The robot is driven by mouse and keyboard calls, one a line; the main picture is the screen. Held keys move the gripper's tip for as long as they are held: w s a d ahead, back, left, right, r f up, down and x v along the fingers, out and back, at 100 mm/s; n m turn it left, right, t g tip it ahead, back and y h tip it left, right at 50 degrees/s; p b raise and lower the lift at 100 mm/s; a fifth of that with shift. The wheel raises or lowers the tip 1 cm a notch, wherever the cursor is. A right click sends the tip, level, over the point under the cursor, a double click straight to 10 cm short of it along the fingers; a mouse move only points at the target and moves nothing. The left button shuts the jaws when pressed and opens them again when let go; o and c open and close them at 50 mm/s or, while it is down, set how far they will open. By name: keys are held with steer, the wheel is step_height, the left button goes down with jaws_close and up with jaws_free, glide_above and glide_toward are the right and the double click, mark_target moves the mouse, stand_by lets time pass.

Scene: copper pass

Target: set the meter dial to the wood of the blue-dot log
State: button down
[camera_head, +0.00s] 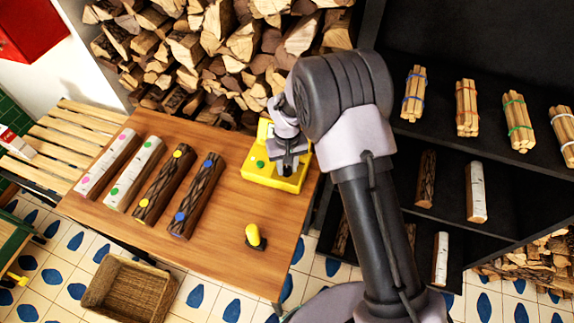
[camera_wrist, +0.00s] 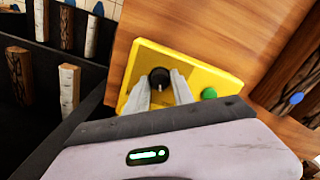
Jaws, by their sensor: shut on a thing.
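The yellow meter (camera_head: 273,178) stands at the right end of the wooden table, with a green button on its face. In the wrist view the meter (camera_wrist: 222,70) shows its black dial knob (camera_wrist: 159,76). My gripper (camera_wrist: 160,88) is shut on the knob from both sides; in the head view my gripper (camera_head: 287,160) covers the dial. The dial's markings and setting are hidden. The blue-dot log (camera_head: 197,194) has dark, deeply furrowed bark and lies left of the meter; part of it shows in the wrist view (camera_wrist: 305,75).
A yellow-dot brown log (camera_head: 163,185), a green-dot white log (camera_head: 135,173) and a pink-dot pale log (camera_head: 107,163) lie beside it. A small yellow-handled tool (camera_head: 254,236) stands near the front edge. Dark shelves (camera_head: 440,150) with bundles and logs flank the right.

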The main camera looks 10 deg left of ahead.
mark_target(287, 168)
steer(key=shift+n, duration=1)
steer(key=c, duration=1.1)
jaws_free()
steer(key=shift+r, duration=0.1)
step_height(287, 168, up, 17)
steer(key=p, duration=0.4)
steer(key=shift+r, duration=0.15)
